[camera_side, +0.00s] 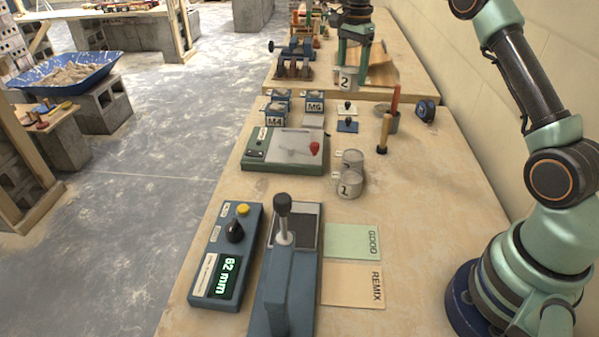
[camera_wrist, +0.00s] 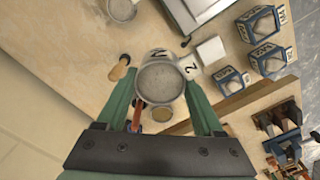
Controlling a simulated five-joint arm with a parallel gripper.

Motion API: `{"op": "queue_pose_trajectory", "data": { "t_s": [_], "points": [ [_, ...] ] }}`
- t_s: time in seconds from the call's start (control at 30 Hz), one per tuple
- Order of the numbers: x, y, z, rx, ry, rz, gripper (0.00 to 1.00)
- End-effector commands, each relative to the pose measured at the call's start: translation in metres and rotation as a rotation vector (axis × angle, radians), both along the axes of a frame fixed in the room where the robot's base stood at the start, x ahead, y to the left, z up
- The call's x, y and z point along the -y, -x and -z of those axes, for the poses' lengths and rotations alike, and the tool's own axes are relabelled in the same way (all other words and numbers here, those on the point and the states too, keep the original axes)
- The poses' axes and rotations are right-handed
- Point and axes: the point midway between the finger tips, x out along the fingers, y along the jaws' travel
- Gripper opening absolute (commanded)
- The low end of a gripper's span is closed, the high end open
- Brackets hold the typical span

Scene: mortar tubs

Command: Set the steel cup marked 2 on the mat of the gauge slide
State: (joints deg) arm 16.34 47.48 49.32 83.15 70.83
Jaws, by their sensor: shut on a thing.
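The steel cup marked 2 (camera_wrist: 162,80) is between the jaws of my gripper (camera_wrist: 165,98) in the wrist view, its round mouth facing the camera. In the side view my gripper (camera_side: 350,66) is shut on this cup (camera_side: 346,83) at the far part of the bench, above the surface. A blue device with a black-knobbed lever (camera_side: 284,275) at the near left appears to be the gauge slide. A dark grey mat (camera_side: 308,226) shows at its far end, partly hidden by the lever, with nothing seen on it.
Steel cup 1 (camera_side: 347,185) and another cup (camera_side: 353,158) stand mid-bench. A box reading 62 mm (camera_side: 226,265), GOOD card (camera_side: 353,241) and REMIX card (camera_side: 354,285) are near. A green device (camera_side: 284,151), blue tubs (camera_side: 275,113) and upright tools (camera_side: 384,132) stand farther back.

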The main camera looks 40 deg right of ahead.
Motion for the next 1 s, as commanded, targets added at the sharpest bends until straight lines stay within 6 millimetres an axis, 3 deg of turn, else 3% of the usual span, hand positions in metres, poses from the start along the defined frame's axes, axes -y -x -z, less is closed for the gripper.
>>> {"op": "queue_pose_trajectory", "data": {
  "t_s": [0.17, 0.27, 0.37, 0.57, 0.8, 1.0],
  "points": [
    [-0.004, -0.001, -0.018, 0.002, 0.001, -0.002, 0.0],
    [-0.022, 0.0, -0.025, 0.002, 0.001, -0.007, 0.0],
    [-0.056, 0.003, -0.031, 0.001, 0.0, -0.016, 0.0],
    [-0.148, 0.027, -0.044, 0.002, 0.0, -0.029, 0.0],
    [-0.246, 0.087, -0.051, 0.003, -0.001, -0.041, 0.0],
    [-0.294, 0.136, -0.049, 0.003, -0.001, -0.047, 0.0]
  ]
}}
